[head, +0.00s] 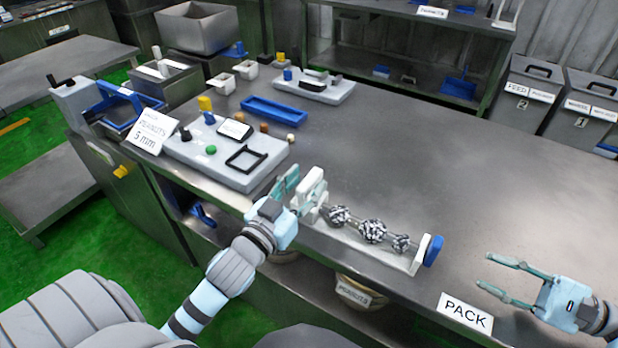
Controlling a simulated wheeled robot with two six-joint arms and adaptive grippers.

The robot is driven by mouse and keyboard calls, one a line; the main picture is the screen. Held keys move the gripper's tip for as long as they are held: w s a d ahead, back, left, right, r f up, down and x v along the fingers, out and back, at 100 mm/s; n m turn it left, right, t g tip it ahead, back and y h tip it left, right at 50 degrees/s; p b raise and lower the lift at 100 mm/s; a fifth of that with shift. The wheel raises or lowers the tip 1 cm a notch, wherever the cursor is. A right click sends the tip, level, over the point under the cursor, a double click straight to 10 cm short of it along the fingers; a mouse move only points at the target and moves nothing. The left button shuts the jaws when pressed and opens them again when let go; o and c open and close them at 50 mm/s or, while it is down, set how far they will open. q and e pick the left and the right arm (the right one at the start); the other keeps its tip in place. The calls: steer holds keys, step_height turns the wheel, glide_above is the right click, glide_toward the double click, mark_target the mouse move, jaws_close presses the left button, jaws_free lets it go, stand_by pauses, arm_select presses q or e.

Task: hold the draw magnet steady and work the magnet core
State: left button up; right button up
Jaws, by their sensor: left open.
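The draw magnet (345,243) is a long pale base along the table's front edge, with a white upright block (312,186) at its left end. Above the base runs a thin rod or tube carrying dark speckled clumps (372,231). A blue knob (433,251) stands at its right end against a white end plate; it appears to belong to the magnet core, whose shaft I cannot make out. My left gripper (289,187) is open beside the white block; whether they touch is unclear. My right gripper (487,272) is open and empty, to the right of the blue knob and apart from it.
A PACK sign (465,312) stands at the front edge between the magnet and my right gripper. A grey control panel (220,155) and a blue tray (274,111) lie to the left. A bowl (358,293) sits below the edge. The table's right side is clear.

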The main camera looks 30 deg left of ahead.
arm_select(q)
steer(key=shift+w, duration=1.2)
jaws_close()
steer(key=shift+s+f, duration=0.1)
steer(key=shift+f, duration=0.05)
steer(key=shift+f, duration=0.15)
